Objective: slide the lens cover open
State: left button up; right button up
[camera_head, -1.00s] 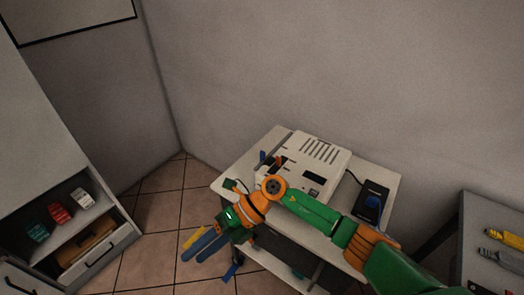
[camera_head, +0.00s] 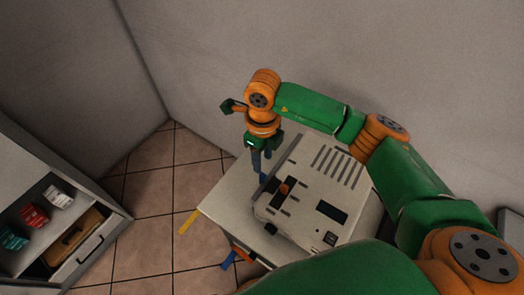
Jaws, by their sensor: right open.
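A white projector-like box (camera_head: 318,190) with vent slots lies on a white table (camera_head: 225,196). A dark strip (camera_head: 276,174) runs along its left edge, and a small orange piece (camera_head: 285,187) sits in a dark slot on top near that side. Which of these belongs to the lens cover I cannot tell. My right gripper (camera_head: 259,168) points down beside the left edge of the box, close to the dark strip. My left gripper is out of view.
A yellow strip (camera_head: 188,222) and a blue strip (camera_head: 228,260) stick out past the table's left edge. Tiled floor (camera_head: 150,194) lies between. Walls stand behind.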

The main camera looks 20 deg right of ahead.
aim_at(263, 174)
jog(key=f, duration=0.1)
jog(key=s+f+p, duration=0.1)
jog(key=f, duration=0.1)
jog(key=s+f, duration=0.1)
jog(key=shift+s+a+f, duration=0.25)
jog(key=shift+a+f, duration=0.1)
jog(key=shift+w+d+f, duration=0.1)
jog(key=shift+w+f, duration=0.1)
jog(key=shift+f, duration=0.1)
jog(key=shift+w+f, duration=0.15)
jog(key=shift+w, duration=0.15)
jog(key=shift+s, duration=0.15)
grip_shut()
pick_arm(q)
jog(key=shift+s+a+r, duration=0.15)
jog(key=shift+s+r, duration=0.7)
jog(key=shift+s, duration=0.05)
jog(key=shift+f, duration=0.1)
